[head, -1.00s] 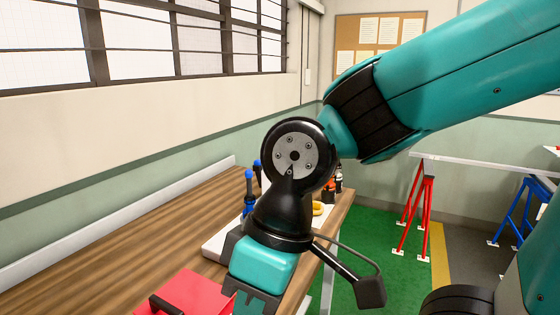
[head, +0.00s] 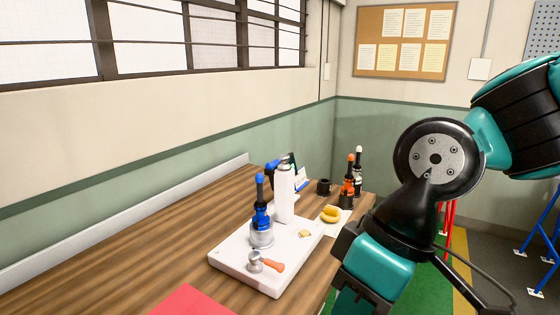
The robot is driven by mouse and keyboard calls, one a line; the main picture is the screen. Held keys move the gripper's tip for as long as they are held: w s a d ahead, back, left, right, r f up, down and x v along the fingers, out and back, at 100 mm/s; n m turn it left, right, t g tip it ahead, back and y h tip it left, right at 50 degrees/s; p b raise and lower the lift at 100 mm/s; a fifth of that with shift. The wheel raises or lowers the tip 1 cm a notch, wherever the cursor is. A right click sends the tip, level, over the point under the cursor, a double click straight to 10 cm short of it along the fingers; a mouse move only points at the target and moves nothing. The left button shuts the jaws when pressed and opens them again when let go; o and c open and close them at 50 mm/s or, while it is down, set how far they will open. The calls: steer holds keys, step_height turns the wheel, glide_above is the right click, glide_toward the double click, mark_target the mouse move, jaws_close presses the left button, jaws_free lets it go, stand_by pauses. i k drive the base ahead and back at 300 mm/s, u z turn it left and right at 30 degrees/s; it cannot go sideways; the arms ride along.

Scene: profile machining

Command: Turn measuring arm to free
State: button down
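A white base plate (head: 235,262) lies on the wooden bench in the head view. On it stand a tall white block (head: 285,195), a blue-topped device in a silver holder (head: 262,232), and a small metal post (head: 254,262) with an orange handle (head: 273,266) pointing right. I cannot tell for certain which part is the measuring arm. My gripper (head: 362,296) is at the lower right of the view, to the right of the plate and apart from it. Its fingertips are cut off or hidden, so its opening does not show.
Yellow rings (head: 331,214), a black cylinder (head: 323,187) and orange-and-black tools (head: 348,185) stand at the bench's far right end. A red object (head: 190,303) lies at the near edge. The bench (head: 150,260) is clear to the left. Blue trestles (head: 545,235) stand at right.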

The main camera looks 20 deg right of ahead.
mark_target(285, 159)
steer(key=z, duration=0.5)
steer(key=k, duration=0.6)
steer(key=z, duration=0.65)
steer(key=i, duration=0.5)
steer(key=u, duration=0.6)
steer(key=i, duration=0.7)
steer(key=u, duration=0.65)
